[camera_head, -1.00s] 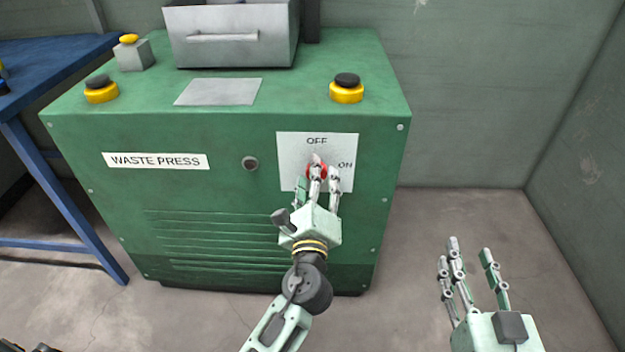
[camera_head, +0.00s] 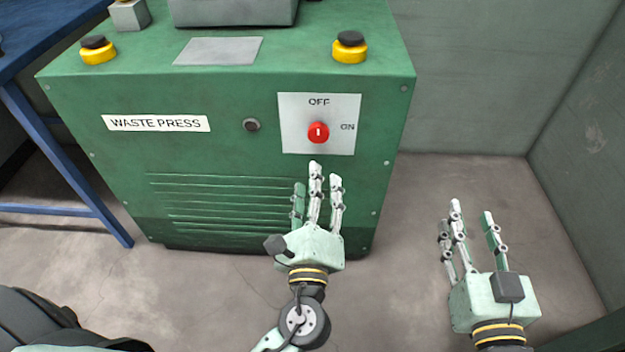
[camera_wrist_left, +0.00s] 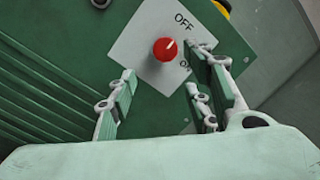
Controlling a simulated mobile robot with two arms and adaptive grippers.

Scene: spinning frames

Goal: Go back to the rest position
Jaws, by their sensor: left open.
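The green waste press (camera_head: 225,155) stands ahead of me. On its front is a pale switch plate (camera_head: 298,108) marked OFF and ON, with a red round knob (camera_head: 318,132). The knob's white mark points up toward OFF in the head view. My left gripper (camera_head: 317,185) is open and empty, just below the plate and apart from the knob. In the left wrist view the knob (camera_wrist_left: 165,49) shows beyond the spread fingers (camera_wrist_left: 165,95). My right gripper (camera_head: 468,232) is at the lower right with its fingers extended, apart and empty, over the floor.
Two yellow buttons with black caps, a left one (camera_head: 98,51) and a right one (camera_head: 350,48), sit on top of the press. A blue table (camera_head: 60,35) stands at the left. The right wall (camera_head: 590,140) is close beyond my right gripper. Floor is clear between press and wall.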

